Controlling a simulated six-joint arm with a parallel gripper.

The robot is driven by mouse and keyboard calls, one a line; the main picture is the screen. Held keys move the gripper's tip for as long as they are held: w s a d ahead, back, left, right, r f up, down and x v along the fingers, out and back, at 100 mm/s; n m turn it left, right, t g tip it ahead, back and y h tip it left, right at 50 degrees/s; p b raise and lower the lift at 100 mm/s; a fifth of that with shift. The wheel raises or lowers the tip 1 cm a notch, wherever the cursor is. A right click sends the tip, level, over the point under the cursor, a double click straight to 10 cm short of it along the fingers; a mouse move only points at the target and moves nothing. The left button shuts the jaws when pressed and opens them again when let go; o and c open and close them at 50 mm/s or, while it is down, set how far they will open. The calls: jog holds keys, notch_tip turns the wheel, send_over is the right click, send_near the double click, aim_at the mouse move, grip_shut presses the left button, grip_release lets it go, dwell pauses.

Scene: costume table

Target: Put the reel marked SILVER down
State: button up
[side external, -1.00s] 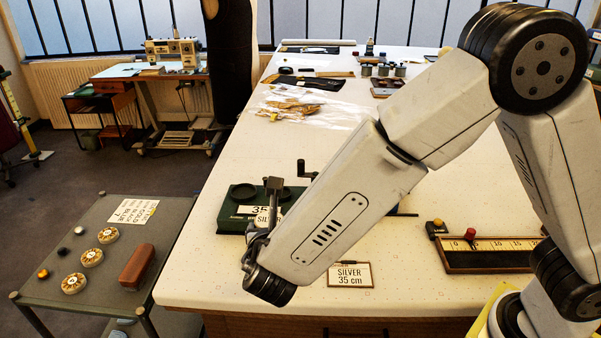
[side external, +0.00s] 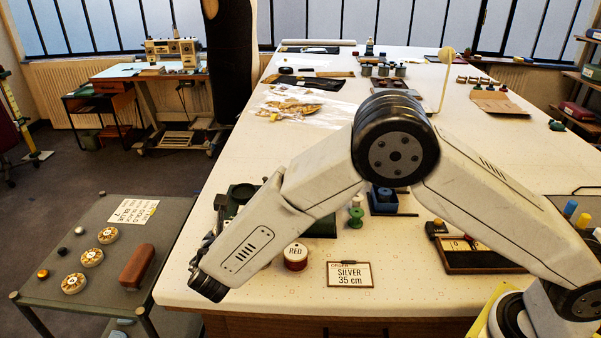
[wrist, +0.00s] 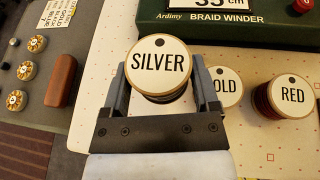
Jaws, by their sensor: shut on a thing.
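The reel marked SILVER (wrist: 158,62), with a round white label and dark winding beneath, is held between the two fingers of my gripper (wrist: 160,88) in the wrist view. In the side view my gripper (side external: 203,248) is near the bench's left edge, and my arm hides the reel there. I cannot tell the reel's height above the bench. To the right in the wrist view are the GOLD reel (wrist: 229,86), partly covered by a finger, and the RED reel (wrist: 291,96). The RED reel also stands on the bench in the side view (side external: 295,259).
The green braid winder (wrist: 215,25) is behind the reels. A SILVER 35 cm card (side external: 349,274) lies near the front edge of the bench (side external: 240,292). A lower grey trolley (side external: 170,232) at left holds wooden discs, a brown case (side external: 137,264) and a list card (side external: 132,210).

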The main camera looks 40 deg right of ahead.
jog(key=shift+w+a+f, duration=0.2)
jog(key=shift+w+f, duration=0.5)
jog(key=shift+f, duration=0.1)
jog(key=shift+w+a+f, duration=0.1)
jog(key=shift+w+f, duration=0.15)
jog(key=shift+f, duration=1.6)
jog(key=shift+f, duration=0.2)
jog(key=o, duration=1.1)
jog(key=shift+r, duration=0.15)
